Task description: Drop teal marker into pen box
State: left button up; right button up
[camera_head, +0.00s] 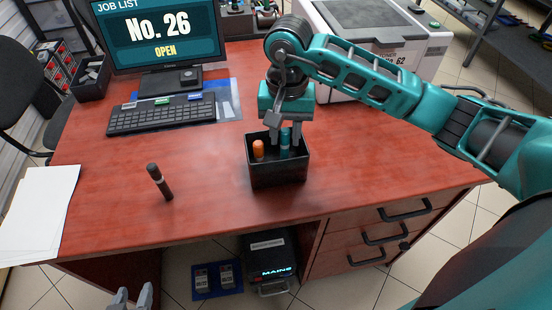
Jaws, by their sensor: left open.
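The black pen box (279,176) stands on the red desk near its front edge. The teal marker (285,143) is upright, with its lower part hidden inside the box. My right gripper (285,142) points down over the box, with its fingers on either side of the teal marker. I cannot tell whether they touch it. An orange marker (258,149) stands in the left part of the box. My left gripper (131,297) is low at the bottom edge of the view, open and empty, in front of the desk.
A keyboard (162,114) and monitor (158,38) are behind. White papers (38,210) lie at the left edge. A white machine (385,55) stands back right. The desk between marker and box is clear.

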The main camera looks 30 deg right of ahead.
jog(key=o, duration=0.3)
notch_tip(320, 180, up, 13)
jog(key=p, duration=0.1)
dwell(0.4)
jog(key=shift+f, duration=0.1)
dwell(0.4)
